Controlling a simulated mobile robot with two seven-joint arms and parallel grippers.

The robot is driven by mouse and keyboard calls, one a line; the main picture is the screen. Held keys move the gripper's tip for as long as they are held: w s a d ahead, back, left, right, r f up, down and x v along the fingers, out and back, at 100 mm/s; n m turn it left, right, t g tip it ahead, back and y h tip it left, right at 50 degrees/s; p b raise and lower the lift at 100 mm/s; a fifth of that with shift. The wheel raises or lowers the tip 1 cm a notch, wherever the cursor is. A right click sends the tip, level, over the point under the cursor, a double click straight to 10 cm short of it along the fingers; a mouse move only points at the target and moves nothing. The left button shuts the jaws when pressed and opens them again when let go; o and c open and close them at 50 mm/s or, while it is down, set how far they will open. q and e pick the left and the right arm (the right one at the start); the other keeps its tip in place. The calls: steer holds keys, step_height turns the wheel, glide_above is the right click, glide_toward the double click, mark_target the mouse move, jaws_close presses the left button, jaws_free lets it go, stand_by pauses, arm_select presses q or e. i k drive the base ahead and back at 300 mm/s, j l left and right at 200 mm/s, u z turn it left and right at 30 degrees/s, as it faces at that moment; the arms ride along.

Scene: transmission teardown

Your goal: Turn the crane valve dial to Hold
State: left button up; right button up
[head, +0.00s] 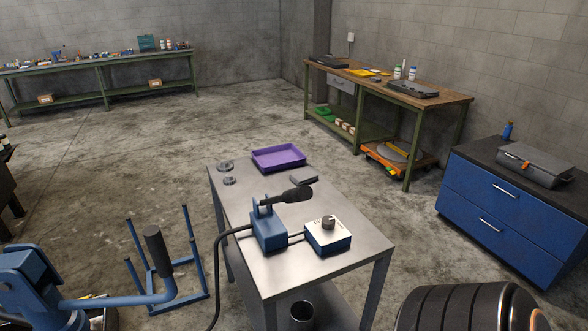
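The dial (328,222) is a small grey-black knob on the white top of a box (327,236) with blue lower sides. The box sits on a grey metal table (300,265) in the middle of the head view, toward its front right. Markings surround the knob, but they are too small to read, so I cannot tell which setting it points to. Neither of my grippers shows in this view.
Beside the dial box stands a blue unit (268,232) with a black-handled tool (288,196) and a black hose. A purple tray (278,158) lies behind. A blue bar with a black grip (156,250) is at left; a ribbed dark cylinder (465,308) is lower right.

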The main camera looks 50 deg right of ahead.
mark_target(328, 222)
steer(key=z, duration=1.35)
